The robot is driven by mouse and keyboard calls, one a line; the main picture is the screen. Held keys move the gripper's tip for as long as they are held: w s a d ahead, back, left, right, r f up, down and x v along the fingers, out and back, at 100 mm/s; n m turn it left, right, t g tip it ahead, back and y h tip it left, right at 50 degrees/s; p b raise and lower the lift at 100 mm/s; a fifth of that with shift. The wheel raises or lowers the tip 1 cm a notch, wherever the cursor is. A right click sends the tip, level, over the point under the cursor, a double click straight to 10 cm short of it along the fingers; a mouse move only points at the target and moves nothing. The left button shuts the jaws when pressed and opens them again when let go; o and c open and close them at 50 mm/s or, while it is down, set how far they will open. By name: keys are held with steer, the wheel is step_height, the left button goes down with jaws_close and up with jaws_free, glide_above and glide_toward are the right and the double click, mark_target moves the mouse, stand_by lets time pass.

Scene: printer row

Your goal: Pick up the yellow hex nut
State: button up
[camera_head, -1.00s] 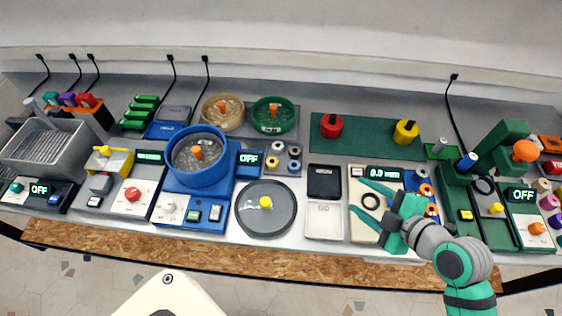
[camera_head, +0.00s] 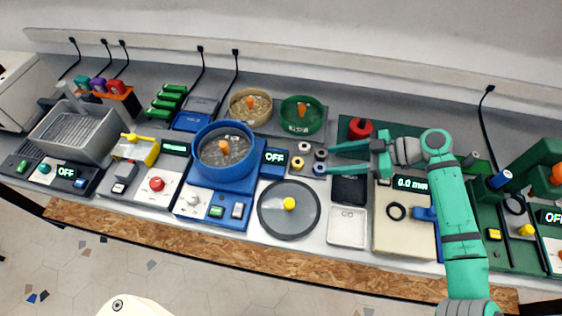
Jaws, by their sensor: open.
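The yellow hex nut (camera_head: 298,162) is a small ring-shaped piece in a cluster of several nuts on a grey plate. It sits at the front left of the cluster, right of the blue bowl unit. My gripper (camera_head: 330,159) is open and empty, with its two green fingers pointing left. Its fingertips are just right of the cluster, close to the grey nut (camera_head: 321,153) and the blue nut (camera_head: 320,168). The yellow nut lies beyond the fingertips, apart from them. The height of the fingers above the plate is hard to tell.
A blue bowl (camera_head: 224,152) stands left of the nuts, and a green bowl (camera_head: 302,115) stands behind them. A round grey disc with a yellow knob (camera_head: 289,204) lies in front. A black tray (camera_head: 349,189) is under my gripper. A red knobbed weight (camera_head: 360,128) stands behind it.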

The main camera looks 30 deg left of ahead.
steer(key=shift+a+f, duration=0.1)
steer(key=shift+a, duration=0.25)
glide_toward(299, 162)
steer(key=x, duration=0.3)
steer(key=shift+s, duration=0.3)
steer(key=shift+w+x, duration=0.1)
steer(key=shift+x, duration=1.25)
steer(key=shift+w+x, duration=0.15)
steer(key=shift+x, duration=1.15)
steer(key=shift+c, duration=0.6)
steer(key=c, duration=1)
